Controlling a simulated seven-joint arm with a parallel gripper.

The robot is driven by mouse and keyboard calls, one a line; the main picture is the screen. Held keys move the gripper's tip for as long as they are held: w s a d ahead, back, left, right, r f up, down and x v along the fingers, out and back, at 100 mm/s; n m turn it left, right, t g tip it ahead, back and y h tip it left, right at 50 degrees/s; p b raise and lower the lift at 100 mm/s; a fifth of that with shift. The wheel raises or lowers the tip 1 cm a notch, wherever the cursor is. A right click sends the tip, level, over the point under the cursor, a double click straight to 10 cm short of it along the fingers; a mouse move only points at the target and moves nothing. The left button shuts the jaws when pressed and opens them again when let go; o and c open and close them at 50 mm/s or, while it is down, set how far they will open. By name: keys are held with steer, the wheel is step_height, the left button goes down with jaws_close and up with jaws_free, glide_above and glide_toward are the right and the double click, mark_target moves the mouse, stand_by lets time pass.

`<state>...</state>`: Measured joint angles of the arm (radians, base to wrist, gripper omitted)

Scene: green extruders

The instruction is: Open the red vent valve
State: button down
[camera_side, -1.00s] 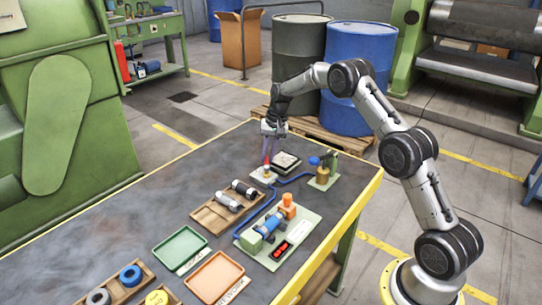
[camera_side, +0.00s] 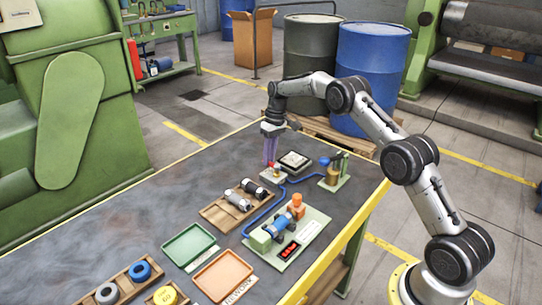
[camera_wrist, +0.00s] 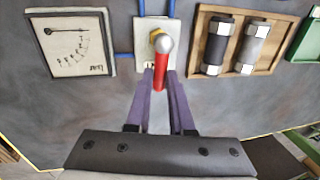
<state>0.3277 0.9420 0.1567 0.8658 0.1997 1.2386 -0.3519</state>
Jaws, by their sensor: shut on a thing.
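The red vent valve is a red lever (camera_wrist: 160,72) with a silver ball tip, above a brass fitting (camera_wrist: 155,37) on a pale block (camera_wrist: 143,31). In the side view, its block (camera_side: 270,179) sits on the bench near the far edge. My gripper (camera_wrist: 161,77) has its two purple fingers closed around the red lever, one on each side. In the side view, my gripper (camera_side: 271,160) points down over the valve, and the fingers mostly hide the lever. The exact lever angle is hard to tell.
A square gauge (camera_wrist: 72,43) lies beside the valve, with blue tubing (camera_side: 264,211) running from the block. A wooden tray (camera_side: 214,213) holds two cylinders. A blue-knobbed fixture (camera_side: 332,180) stands to the right. Green (camera_side: 188,246) and orange (camera_side: 222,277) trays lie nearer.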

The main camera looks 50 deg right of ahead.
steer(key=shift+a+r+n, duration=0.1)
steer(key=shift+a+n, duration=0.05)
steer(key=shift+n, duration=0.25)
steer(key=c, duration=0.8)
jaws_free()
steer(key=shift+d+r, duration=0.45)
steer(key=shift+r, duration=1.8)
steer(key=shift+d+r, duration=0.45)
steer(key=shift+r, duration=1.8)
steer(key=shift+d+r, duration=0.45)
steer(key=shift+r, duration=1.8)
